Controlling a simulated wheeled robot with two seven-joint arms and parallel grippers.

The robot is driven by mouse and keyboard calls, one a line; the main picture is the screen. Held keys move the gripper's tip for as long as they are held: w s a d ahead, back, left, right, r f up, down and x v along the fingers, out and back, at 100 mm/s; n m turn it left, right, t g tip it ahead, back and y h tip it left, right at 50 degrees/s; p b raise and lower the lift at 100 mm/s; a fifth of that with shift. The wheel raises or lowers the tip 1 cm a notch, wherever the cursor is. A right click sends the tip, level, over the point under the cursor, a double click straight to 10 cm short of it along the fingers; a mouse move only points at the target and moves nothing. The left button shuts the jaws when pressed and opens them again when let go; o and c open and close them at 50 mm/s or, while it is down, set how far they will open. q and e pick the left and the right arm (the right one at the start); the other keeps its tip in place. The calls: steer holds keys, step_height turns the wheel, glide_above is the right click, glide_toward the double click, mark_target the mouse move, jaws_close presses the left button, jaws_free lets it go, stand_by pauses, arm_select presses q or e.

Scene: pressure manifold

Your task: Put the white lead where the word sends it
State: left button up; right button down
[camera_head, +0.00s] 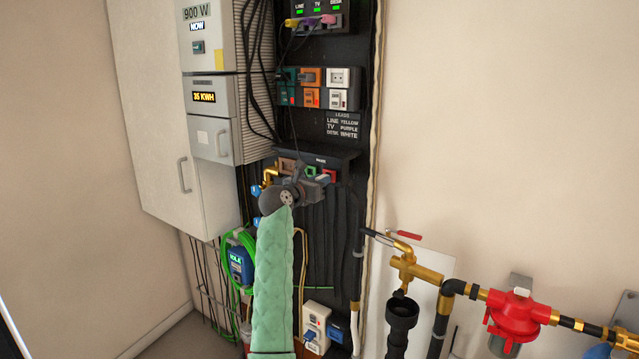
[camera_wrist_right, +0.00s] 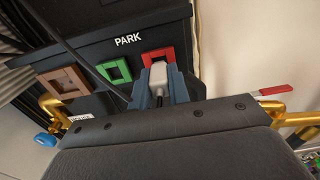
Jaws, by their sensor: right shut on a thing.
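My right gripper (camera_wrist_right: 158,88) is shut on a white plug (camera_wrist_right: 158,74), with a dark lead running from it. The plug is held right at the red-framed socket (camera_wrist_right: 163,55) under the word PARK; I cannot tell whether it is seated. In the head view my right gripper (camera_head: 322,181) is at the park panel (camera_head: 318,158), and its wrist hides part of the panel. At the top, a black box (camera_head: 319,22) is labelled LINE, TV and DESK, with yellow (camera_head: 292,23) and purple (camera_head: 328,19) plugs at it. My left gripper is not in view.
A leads label (camera_head: 344,126) reads LINE YELLOW, TV PURPLE, DESK WHITE. Green (camera_wrist_right: 115,70) and brown (camera_wrist_right: 64,82) framed sockets sit left of the red one. Black cables hang beside the grey cabinet (camera_head: 213,125). Brass and red pipework (camera_head: 516,307) stands lower right.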

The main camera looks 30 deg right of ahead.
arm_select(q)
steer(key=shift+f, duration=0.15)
arm_select(e)
steer(key=shift+w+d, duration=0.2)
steer(key=shift+d, duration=0.25)
stand_by(0.7)
stand_by(0.3)
steer(key=c, duration=1.3)
jaws_free()
steer(key=shift+o, duration=0.2)
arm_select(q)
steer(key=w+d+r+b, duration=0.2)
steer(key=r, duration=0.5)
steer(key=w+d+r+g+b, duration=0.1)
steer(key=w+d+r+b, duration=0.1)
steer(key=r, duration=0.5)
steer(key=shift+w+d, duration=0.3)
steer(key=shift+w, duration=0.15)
arm_select(e)
steer(key=v, duration=0.7)
steer(key=shift+s+a, duration=0.15)
steer(key=shift+a, duration=0.2)
